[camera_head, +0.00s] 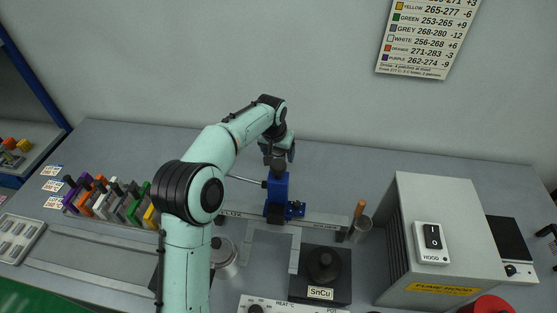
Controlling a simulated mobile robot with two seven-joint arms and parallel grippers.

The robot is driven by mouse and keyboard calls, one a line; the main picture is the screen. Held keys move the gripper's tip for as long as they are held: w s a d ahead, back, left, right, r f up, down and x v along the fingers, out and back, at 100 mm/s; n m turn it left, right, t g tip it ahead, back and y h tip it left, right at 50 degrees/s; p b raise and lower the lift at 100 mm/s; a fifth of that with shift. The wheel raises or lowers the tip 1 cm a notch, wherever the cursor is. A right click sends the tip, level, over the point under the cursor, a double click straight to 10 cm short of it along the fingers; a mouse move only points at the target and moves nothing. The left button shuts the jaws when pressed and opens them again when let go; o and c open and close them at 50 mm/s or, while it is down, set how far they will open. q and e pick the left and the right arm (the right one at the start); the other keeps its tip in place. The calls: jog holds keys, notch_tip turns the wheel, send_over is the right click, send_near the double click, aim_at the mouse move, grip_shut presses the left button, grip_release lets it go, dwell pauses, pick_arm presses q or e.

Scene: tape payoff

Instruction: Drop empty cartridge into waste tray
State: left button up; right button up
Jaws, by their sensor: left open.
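My left arm reaches in from the bottom and bends over the middle of the bench. My left gripper (279,163) is open, just above or behind the top of a blue upright unit (277,192); whether it touches the unit I cannot tell. Cartridge-like pieces in purple, orange, grey, white, green and yellow (105,198) stand in a row at the left, partly behind my arm. I cannot tell which piece is the empty cartridge. No tray is clearly marked as waste; a grey tray with compartments (17,238) lies at the far left. My right gripper does not show.
A grey fume hood box (432,225) stands at the right. A dark block labelled SnCu (320,277) and a cup with an orange-handled tool (361,228) stand left of it. A colour chart (427,38) hangs on the wall. The bench's back strip is mostly clear.

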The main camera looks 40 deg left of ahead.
pick_arm(q)
jog(key=shift+x, duration=0.95)
jog(key=shift+r, duration=0.1)
jog(key=c, duration=1.2)
